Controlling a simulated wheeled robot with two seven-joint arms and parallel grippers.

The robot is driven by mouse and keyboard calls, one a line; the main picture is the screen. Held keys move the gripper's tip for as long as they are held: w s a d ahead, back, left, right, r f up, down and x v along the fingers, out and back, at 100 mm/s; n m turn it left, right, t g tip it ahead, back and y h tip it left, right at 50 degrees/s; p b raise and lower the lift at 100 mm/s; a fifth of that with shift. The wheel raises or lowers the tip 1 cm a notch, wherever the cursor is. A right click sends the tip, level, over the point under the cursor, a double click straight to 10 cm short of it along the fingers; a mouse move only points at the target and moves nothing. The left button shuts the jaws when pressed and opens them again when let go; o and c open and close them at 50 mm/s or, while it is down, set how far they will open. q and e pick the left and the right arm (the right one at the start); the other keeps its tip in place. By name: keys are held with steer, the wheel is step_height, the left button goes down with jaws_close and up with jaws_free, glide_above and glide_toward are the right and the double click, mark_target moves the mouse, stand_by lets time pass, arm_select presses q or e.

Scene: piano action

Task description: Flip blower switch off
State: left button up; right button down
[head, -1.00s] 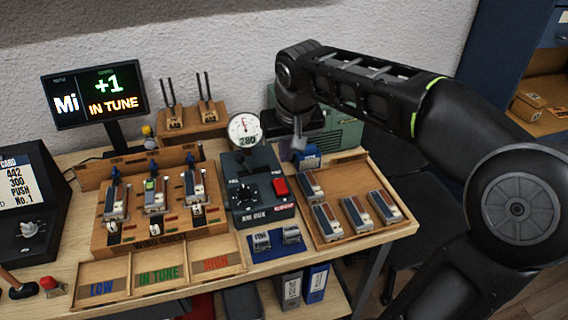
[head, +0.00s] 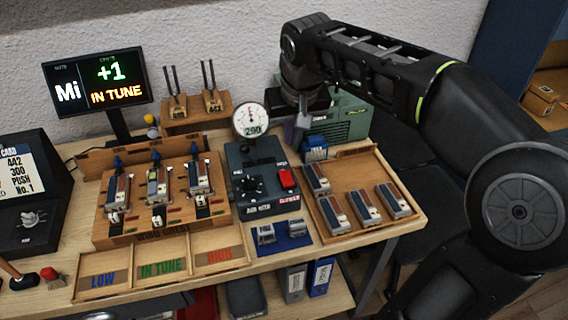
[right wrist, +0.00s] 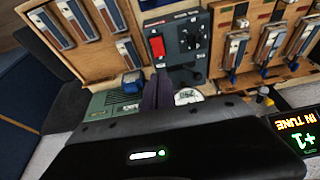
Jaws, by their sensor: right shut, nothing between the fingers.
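The red blower switch (head: 287,178) is a rocker on the right of the dark air box (head: 240,199), beside a black knob. It also shows in the right wrist view (right wrist: 157,47). A round gauge (head: 251,120) on the air box reads about 290. My left gripper is not in view.
A green machine (head: 349,124) and a blue block (head: 314,147) stand close to my right gripper. A wooden tray (head: 373,163) with several reed blocks lies to the right. A wooden chest (head: 187,227) is to the left. A monitor (head: 98,84) shows IN TUNE.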

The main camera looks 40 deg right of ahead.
mark_target(284, 173)
steer(key=shift+s+a+r, duration=0.15)
steer(key=shift+r, duration=0.05)
steer(key=x, duration=0.4)
steer(key=p+x, duration=0.1)
steer(key=x, duration=0.9)
steer(key=shift+s+f, duration=0.2)
steer(key=shift+s, duration=0.1)
steer(key=shift+a+p, duration=0.1)
steer(key=shift+p, duration=0.2)
